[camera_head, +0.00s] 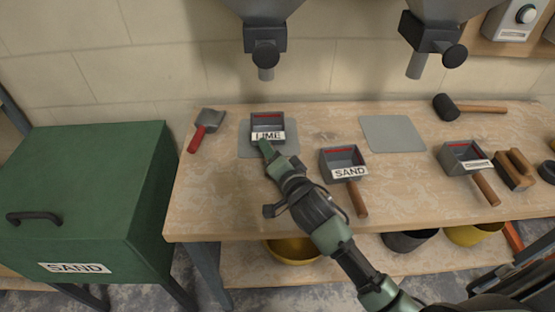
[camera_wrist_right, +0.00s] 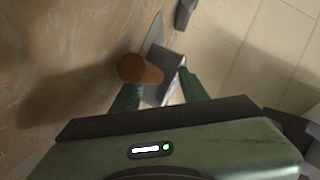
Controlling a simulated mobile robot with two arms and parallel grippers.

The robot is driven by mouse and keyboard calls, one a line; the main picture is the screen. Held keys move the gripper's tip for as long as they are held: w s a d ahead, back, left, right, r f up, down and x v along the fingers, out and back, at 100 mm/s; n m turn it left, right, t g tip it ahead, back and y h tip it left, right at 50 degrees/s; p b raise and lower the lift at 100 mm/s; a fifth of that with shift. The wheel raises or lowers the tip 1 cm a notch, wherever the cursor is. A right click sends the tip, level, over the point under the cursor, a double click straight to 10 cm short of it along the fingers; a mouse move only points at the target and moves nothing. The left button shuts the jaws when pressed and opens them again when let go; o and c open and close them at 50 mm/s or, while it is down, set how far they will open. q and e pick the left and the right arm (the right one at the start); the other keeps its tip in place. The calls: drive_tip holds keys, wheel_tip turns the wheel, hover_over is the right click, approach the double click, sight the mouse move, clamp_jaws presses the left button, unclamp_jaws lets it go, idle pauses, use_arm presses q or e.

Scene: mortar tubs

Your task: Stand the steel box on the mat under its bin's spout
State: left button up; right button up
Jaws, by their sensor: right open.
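A steel box labelled LIME (camera_head: 267,122) stands upright on the left grey mat (camera_head: 292,136), below and in front of the left bin's spout (camera_head: 265,62). My right gripper (camera_head: 270,158) is open at the near side of this box. In the right wrist view, the wooden handle (camera_wrist_right: 140,69) and the grey box (camera_wrist_right: 168,78) show between the open fingers (camera_wrist_right: 157,95). Whether the fingers touch the handle I cannot tell. Steel boxes labelled SAND (camera_head: 340,157) and with an unreadable label (camera_head: 464,154) stand further right. My left gripper is not in view.
A second grey mat (camera_head: 392,133) lies bare near the right spout (camera_head: 420,63). A red-handled scraper (camera_head: 205,130), a mallet (camera_head: 465,107) and a wooden float (camera_head: 515,169) lie on the bench (camera_head: 230,210). A green SAND bin (camera_head: 90,190) stands left.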

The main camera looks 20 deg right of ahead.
drive_tip(key=v, duration=1.2)
